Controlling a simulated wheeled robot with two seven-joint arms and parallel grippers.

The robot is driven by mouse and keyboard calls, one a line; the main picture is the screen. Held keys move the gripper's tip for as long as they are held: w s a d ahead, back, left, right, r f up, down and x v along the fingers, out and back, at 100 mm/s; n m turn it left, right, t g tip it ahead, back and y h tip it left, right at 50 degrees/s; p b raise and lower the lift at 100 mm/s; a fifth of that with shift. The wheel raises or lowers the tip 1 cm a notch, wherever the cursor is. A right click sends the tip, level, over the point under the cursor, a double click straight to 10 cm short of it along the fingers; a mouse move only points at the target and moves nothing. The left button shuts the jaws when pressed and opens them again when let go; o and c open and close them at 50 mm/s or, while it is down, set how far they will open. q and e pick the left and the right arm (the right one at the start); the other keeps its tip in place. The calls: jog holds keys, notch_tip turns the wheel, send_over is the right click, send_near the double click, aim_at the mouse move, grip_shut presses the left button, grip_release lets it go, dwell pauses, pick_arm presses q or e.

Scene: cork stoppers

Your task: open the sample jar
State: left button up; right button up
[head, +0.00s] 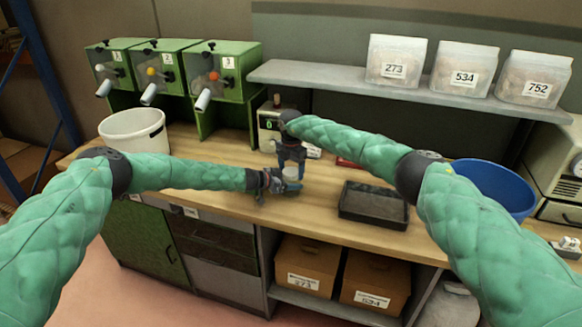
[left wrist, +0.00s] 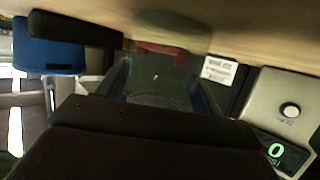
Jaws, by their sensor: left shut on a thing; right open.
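The sample jar (head: 291,173) is a small pale jar at the front middle of the bench in the head view. My left gripper (head: 286,186) comes in from the left and is shut on it, low down. My right gripper (head: 291,157) is open and points down directly above the jar, its fingers close to the top. The lid is hidden, and I cannot tell whether the right fingers touch it. In the left wrist view, turned upside down, dark gripper parts fill the front and the jar is hard to make out.
A black tray (head: 372,216) lies right of the jar, with a blue bucket (head: 491,187) beyond. A scale (head: 268,124) and a red object (head: 348,163) are behind. A white bucket (head: 134,132) and green dispensers (head: 222,88) stand left. A shelf with bags is above.

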jog(key=c, duration=1)
jog(key=shift+n, duration=1.7)
jog(key=o, duration=1.1)
